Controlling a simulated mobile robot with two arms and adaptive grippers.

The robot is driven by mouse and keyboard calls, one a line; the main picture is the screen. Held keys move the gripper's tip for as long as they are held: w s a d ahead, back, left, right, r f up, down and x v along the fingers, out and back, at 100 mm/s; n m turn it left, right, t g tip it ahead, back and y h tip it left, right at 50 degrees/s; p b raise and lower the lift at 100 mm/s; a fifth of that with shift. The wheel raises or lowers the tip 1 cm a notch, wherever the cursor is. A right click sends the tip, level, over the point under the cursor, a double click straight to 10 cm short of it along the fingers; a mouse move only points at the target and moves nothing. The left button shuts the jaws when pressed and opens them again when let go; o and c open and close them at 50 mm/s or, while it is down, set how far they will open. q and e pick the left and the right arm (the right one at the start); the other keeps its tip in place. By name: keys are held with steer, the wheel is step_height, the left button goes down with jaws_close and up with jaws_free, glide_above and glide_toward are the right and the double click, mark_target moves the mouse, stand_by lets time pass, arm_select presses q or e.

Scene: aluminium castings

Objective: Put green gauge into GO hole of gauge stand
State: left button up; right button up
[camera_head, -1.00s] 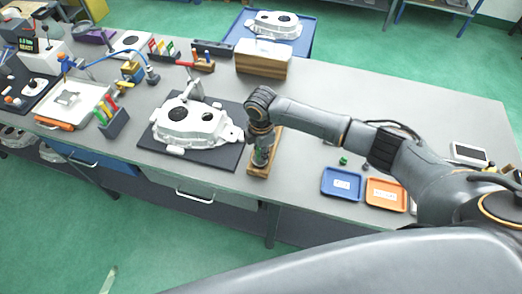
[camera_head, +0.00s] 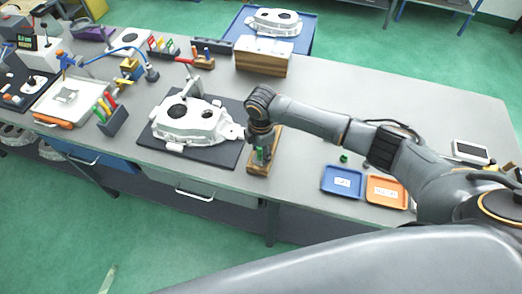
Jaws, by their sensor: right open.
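The gauge stand (camera_head: 276,143) is a narrow wooden block near the front edge of the table, just right of the dark mat. The green gauge (camera_head: 261,155) stands upright at the stand, below my right gripper (camera_head: 262,148). My right gripper points down and is open, with its fingers at the gauge's upper part. The wrist hides the holes and their labels, so I cannot tell which hole the gauge is at or how deep it sits. My left gripper is not in view.
An aluminium casting (camera_head: 190,122) lies on a dark mat (camera_head: 226,155) just left of the stand. A small green part (camera_head: 343,158), a blue tray (camera_head: 342,194) and an orange tray (camera_head: 387,204) are to the right. A wooden box (camera_head: 262,66) stands behind.

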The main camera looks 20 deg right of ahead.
step_height(320, 180, up, 12)
steer(key=shift+f, duration=0.15)
stand_by(0.6)
